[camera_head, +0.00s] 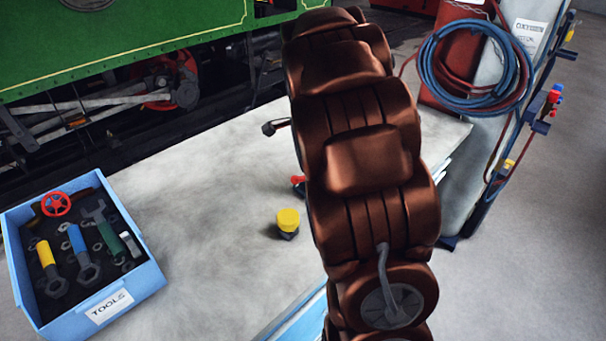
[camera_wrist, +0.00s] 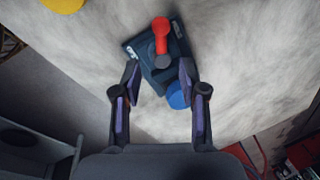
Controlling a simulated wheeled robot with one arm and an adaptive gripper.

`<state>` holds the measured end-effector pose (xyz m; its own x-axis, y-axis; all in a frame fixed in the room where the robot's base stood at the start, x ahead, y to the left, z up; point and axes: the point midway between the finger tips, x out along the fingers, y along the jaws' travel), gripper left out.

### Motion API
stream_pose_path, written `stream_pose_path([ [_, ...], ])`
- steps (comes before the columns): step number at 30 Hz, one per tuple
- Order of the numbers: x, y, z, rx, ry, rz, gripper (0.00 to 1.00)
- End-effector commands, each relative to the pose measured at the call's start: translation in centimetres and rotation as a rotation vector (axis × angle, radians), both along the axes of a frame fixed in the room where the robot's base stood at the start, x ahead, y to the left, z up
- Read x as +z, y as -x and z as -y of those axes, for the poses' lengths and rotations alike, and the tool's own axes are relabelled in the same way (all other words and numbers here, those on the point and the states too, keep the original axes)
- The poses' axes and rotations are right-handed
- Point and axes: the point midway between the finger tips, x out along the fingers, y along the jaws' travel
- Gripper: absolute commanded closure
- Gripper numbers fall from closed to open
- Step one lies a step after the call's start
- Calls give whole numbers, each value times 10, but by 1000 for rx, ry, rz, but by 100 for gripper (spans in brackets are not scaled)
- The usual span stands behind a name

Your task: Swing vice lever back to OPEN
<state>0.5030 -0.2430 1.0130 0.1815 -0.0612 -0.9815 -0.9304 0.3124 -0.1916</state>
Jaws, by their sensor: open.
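In the wrist view the vice (camera_wrist: 176,37) is a dark blue block on the pale bench, with a small light label on its left side. Its lever (camera_wrist: 161,36) has a red grip pointing toward the top of the picture and a grey round pivot at its lower end. A blue round part (camera_wrist: 178,96) sits at the near side. My gripper (camera_wrist: 160,76) is open, with its fingertips on either side of the vice's near part; contact cannot be told. In the head view my arm hides most of the vice; a small red part (camera_head: 298,180) shows beside the arm.
A yellow-capped piece (camera_head: 288,219) stands on the bench (camera_head: 215,165) left of my arm. A blue tool box (camera_head: 148,283) with several tools is at the left. A blue hose coil (camera_head: 470,65) hangs at the right. The bench between box and yellow piece is clear.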

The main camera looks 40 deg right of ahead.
Motion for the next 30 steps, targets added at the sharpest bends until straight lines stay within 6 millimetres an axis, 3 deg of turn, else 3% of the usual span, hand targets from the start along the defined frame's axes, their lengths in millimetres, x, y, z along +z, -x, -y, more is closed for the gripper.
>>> stream_pose_path([
  [8,-16,-5,2,-6,0,3,58],
  [15,-52,-9,3,-5,-5,-3,58],
  [21,-71,-14,5,-4,-1,2,58],
  [30,-75,-16,6,-3,1,4,58],
])
